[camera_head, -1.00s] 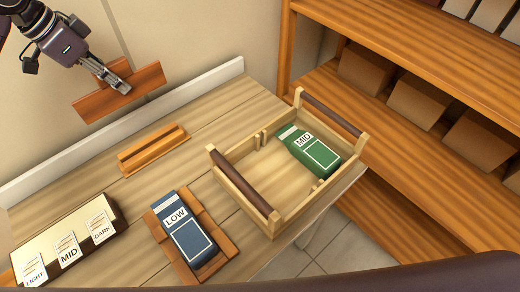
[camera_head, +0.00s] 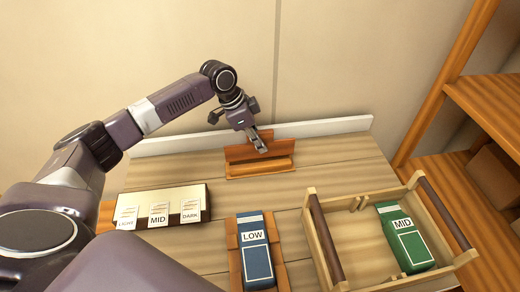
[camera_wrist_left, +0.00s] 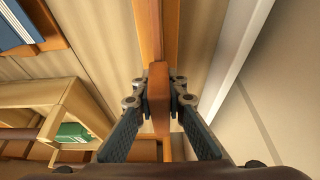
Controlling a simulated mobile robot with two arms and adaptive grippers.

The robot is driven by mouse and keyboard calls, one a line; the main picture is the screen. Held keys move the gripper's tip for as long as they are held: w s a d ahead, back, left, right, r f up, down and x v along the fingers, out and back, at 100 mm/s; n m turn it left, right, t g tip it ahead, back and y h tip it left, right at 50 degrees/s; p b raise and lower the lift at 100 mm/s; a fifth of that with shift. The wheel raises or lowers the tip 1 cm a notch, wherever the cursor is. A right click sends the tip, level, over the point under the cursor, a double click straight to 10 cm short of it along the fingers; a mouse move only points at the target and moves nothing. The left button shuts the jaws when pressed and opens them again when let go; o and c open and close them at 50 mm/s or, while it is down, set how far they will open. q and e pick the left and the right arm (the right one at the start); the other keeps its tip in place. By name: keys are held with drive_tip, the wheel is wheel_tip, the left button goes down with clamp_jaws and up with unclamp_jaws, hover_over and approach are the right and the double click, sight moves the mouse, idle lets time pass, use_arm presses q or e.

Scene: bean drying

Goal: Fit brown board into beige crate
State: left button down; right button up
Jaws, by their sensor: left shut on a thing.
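My left gripper (camera_head: 259,143) is shut on the brown board (camera_head: 238,153), near the wall at the back of the table. In the left wrist view the board (camera_wrist_left: 158,88) stands edge-on between the fingers. In the head view it overlaps the orange wooden holder (camera_head: 260,170); whether they touch I cannot tell. The beige crate (camera_head: 322,238) with dark brown handles stands at the right front, away from the gripper. A green MID bag (camera_head: 405,238) lies in its right part, and its left part is empty. My right gripper is not in view.
A blue LOW bag (camera_head: 256,252) lies on a brown tray (camera_head: 234,262) left of the crate. A card stand (camera_head: 190,192) with LIGHT, MID and DARK labels is at the left. Wooden shelves (camera_head: 480,110) rise at the right. Bare tabletop lies between holder and crate.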

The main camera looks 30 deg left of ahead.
sight(263, 158)
use_arm(q)
wheel_tip(263, 158, down, 3)
drive_tip(key=shift+f+p, duration=0.1)
drive_tip(key=shift+p, duration=0.85)
drive_tip(key=shift+f, duration=0.35)
drive_tip(key=shift+f, duration=0.15)
drive_tip(key=c, duration=2)
unclamp_jaws()
drive_tip(key=shift+o, duration=0.2)
